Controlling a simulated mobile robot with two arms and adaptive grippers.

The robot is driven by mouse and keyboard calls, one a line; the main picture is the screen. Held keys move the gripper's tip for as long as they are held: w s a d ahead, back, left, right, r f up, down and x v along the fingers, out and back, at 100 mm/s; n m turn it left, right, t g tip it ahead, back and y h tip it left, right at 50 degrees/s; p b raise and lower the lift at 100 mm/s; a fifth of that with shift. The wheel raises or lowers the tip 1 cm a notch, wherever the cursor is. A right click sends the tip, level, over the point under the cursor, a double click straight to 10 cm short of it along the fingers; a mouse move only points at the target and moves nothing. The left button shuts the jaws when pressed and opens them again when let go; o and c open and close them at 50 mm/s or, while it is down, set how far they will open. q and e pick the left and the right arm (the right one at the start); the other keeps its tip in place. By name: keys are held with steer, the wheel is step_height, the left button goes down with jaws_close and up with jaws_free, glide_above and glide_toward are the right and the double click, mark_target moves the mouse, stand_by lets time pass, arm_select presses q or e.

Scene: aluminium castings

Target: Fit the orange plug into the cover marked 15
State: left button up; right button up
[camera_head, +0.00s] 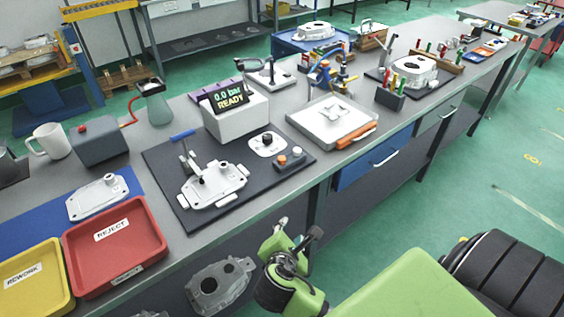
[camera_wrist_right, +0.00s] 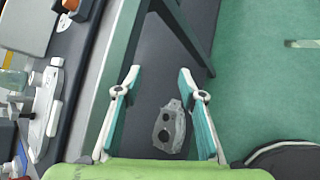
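A small orange plug (camera_head: 282,160) sits on a dark block at the right end of the dark mat, beside a pale plug. It also shows at the top of the right wrist view (camera_wrist_right: 70,5). My right gripper (camera_head: 298,232) is in front of the bench edge, apart from the plug and cover. Its fingers (camera_wrist_right: 159,72) are spread and empty. My left gripper is not in view.
A box reading READY (camera_head: 235,120) stands behind the mat. Red (camera_head: 150,235) and yellow (camera_head: 40,275) trays are at the left. Another casting (camera_head: 97,197) lies on a blue mat. A casting (camera_head: 220,285) is on the lower shelf. A white case (camera_head: 315,135) stands at right.

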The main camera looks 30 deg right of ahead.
steer(key=w+r+n+t+h, duration=0.3)
steer(key=w+r+n+t, duration=0.1)
steer(key=w+r+n, duration=0.4)
steer(key=n, duration=0.2)
glide_toward(281, 161)
steer(key=w+d+f, duration=0.1)
steer(key=w+d, duration=0.1)
steer(key=shift+w+d+f+t+p, duration=0.1)
steer(key=shift+w+f+t+p, duration=0.3)
steer(key=shift+w+d+f+m, duration=0.1)
steer(key=shift+w+d+m, duration=0.1)
steer(key=shift+m, duration=0.1)
steer(key=x, duration=0.3)
steer(key=p+x, duration=0.1)
steer(key=shift+w+d+r, duration=0.2)
steer(key=shift+d+r, duration=0.2)
steer(key=shift+d, duration=0.05)
steer(key=shift+w+d+f, duration=0.1)
steer(key=shift+w+d, duration=0.1)
steer(key=shift+w, duration=0.05)
steer(key=c, duration=0.8)
